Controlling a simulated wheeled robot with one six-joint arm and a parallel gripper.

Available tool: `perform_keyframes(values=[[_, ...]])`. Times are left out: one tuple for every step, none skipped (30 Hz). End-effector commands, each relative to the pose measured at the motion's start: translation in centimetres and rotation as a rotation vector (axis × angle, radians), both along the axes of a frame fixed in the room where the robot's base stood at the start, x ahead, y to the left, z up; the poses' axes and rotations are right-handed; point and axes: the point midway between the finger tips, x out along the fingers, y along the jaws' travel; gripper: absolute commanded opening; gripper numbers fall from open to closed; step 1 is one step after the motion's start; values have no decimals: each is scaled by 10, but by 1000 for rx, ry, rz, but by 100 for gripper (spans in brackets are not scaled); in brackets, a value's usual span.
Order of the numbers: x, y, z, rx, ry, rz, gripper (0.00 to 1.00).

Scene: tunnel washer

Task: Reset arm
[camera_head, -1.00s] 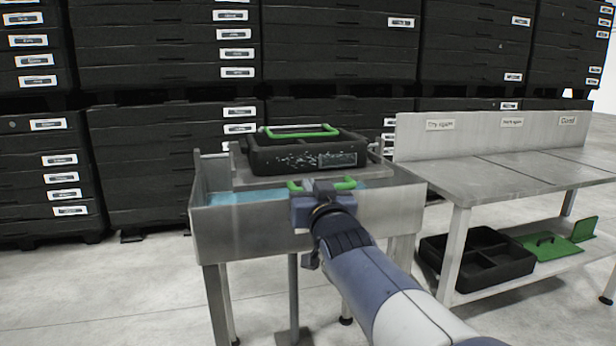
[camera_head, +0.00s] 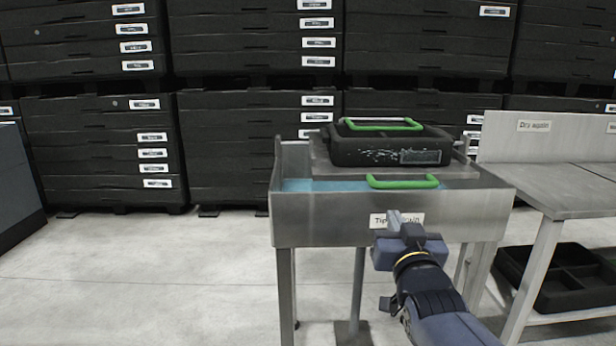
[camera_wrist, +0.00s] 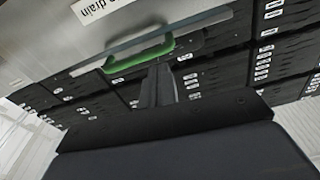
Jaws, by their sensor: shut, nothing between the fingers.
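My gripper (camera_head: 398,220) is in front of the metal sink's front wall, below the near green handle (camera_head: 402,182). Its fingers are together and hold nothing. The sink (camera_head: 330,215) has a label, "Tip to drain", partly hidden behind my gripper. The wrist view shows my closed fingers (camera_wrist: 157,88) with the green handle (camera_wrist: 140,50) beyond them, apart from them. A black tray (camera_head: 365,155) with a second green handle (camera_head: 382,125) rests over the sink, above blue water (camera_head: 315,185).
A metal table (camera_head: 585,185) with a "Dry again" sign (camera_head: 534,126) stands at the right. A black compartment crate (camera_head: 570,280) lies on its lower shelf. Stacked black crates (camera_head: 225,150) line the back. The floor (camera_head: 140,270) at the left is clear.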

Motion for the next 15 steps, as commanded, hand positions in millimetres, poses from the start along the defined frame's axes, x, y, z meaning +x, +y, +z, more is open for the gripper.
perform_keyframes(values=[[2, 0, 2, 0, -1, 0, 0], [3, 0, 3, 0, -1, 0, 0], [6, 0, 6, 0, -1, 0, 0], [8, 0, 8, 0, -2, 1, 0], [10, 0, 11, 0, -3, 1, 0], [14, 0, 15, 0, -2, 0, 0], [17, 0, 18, 0, -3, 1, 0], [20, -1, 21, 0, -2, 1, 0], [25, -1, 26, 0, -2, 1, 0], [28, -1, 30, 0, -3, 1, 0], [31, -1, 33, 0, -2, 1, 0], [36, -1, 38, 0, -3, 1, 0], [39, -1, 41, 0, -2, 1, 0], [42, -1, 45, 0, -1, 1, 0], [47, -1, 50, -1, -2, 1, 0]])
